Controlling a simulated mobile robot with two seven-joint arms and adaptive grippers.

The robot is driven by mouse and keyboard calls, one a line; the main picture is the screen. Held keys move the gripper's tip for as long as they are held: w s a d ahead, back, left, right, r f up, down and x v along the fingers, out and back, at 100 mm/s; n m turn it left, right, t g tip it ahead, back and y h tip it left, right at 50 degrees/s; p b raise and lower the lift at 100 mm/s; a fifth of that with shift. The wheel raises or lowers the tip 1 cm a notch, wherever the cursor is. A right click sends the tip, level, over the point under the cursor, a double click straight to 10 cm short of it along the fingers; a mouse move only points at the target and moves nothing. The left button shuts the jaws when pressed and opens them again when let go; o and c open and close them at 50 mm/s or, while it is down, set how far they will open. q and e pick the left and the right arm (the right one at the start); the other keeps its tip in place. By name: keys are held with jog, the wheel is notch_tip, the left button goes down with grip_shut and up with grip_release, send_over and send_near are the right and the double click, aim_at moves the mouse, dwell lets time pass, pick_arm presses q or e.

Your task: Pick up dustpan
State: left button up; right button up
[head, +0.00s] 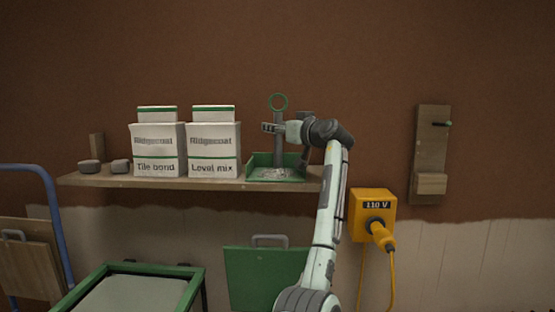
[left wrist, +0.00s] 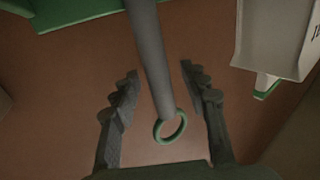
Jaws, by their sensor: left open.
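The dustpan (head: 252,168) is a green pan with pale debris in it, on the wooden shelf. Its grey upright handle (head: 280,150) ends in a green ring (head: 278,94). My left gripper (head: 270,128) is at the upper handle, below the ring. In the left wrist view the handle (left wrist: 150,50) runs between the two open fingers of my left gripper (left wrist: 160,78), with gaps on both sides. The ring (left wrist: 181,125) shows nearer the palm, and part of the green pan (left wrist: 85,10) shows at the top. My right gripper is not seen.
Two white bags, Tile bond (head: 158,150) and Level mix (head: 213,150), stand left of the dustpan on the shelf (head: 150,182). A yellow 110 V box (head: 373,205) and a wooden wall board (head: 432,150) are to the right.

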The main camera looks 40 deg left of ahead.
pick_arm(q)
grip_shut()
dwell(0.4)
